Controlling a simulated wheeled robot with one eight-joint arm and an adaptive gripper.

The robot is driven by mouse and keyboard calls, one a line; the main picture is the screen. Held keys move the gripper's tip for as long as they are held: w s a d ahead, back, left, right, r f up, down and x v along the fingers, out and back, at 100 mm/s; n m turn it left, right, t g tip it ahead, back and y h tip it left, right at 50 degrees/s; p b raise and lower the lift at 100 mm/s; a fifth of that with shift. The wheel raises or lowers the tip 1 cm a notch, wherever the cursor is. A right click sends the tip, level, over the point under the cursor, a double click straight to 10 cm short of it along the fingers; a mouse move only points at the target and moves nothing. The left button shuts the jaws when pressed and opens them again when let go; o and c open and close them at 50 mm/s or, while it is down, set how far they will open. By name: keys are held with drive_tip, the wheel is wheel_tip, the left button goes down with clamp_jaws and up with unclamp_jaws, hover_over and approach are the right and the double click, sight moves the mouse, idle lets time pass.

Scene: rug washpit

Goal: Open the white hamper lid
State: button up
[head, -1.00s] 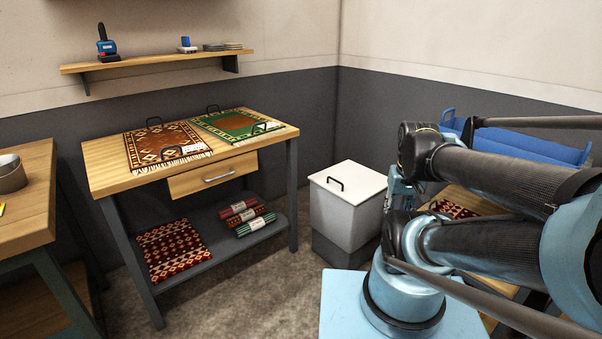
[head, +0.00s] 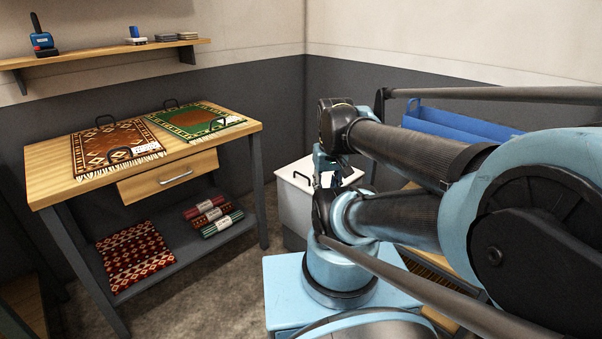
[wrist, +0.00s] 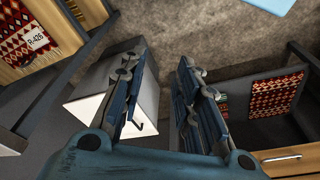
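The white hamper (head: 293,208) stands on the floor against the grey wall, right of the wooden table. Its lid (head: 289,171) looks shut and has a dark handle (head: 301,181) on top. My arm hides the hamper's right part in the head view. In the wrist view the hamper (wrist: 146,92) lies behind my left finger, with its white lid (wrist: 86,108) and the handle (wrist: 138,142) partly showing. My gripper (wrist: 157,68) is open and empty, its two fingers well apart. The handle is not between the fingertips.
The wooden table (head: 56,179) holds two rugs with handles and has a drawer (head: 168,178); rolled rugs and a folded rug lie on its lower shelf. A blue bin (head: 455,125) stands behind my arm at right. Floor (head: 235,275) is clear before the hamper.

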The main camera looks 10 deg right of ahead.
drive_tip(key=w+a+r+n+h, duration=0.1)
drive_tip(key=w+r+n, duration=0.15)
drive_tip(key=w, duration=1.25)
drive_tip(key=w+a+r+n, duration=0.1)
drive_tip(key=w+r+n, duration=0.15)
drive_tip(key=w, duration=1.35)
drive_tip(key=w+a+f+n+g, duration=0.1)
drive_tip(key=w+f+n, duration=0.1)
drive_tip(key=w+f, duration=0.75)
drive_tip(key=shift+h, duration=0.4)
drive_tip(key=w+f, duration=0.1)
drive_tip(key=f, duration=0.4)
drive_tip(key=w+d+f, duration=0.1)
drive_tip(key=f, duration=0.3)
drive_tip(key=w+d+f, duration=0.1)
drive_tip(key=f, duration=0.4)
drive_tip(key=shift+d+f, duration=0.2)
drive_tip(key=shift+f, duration=0.1)
clamp_jaws()
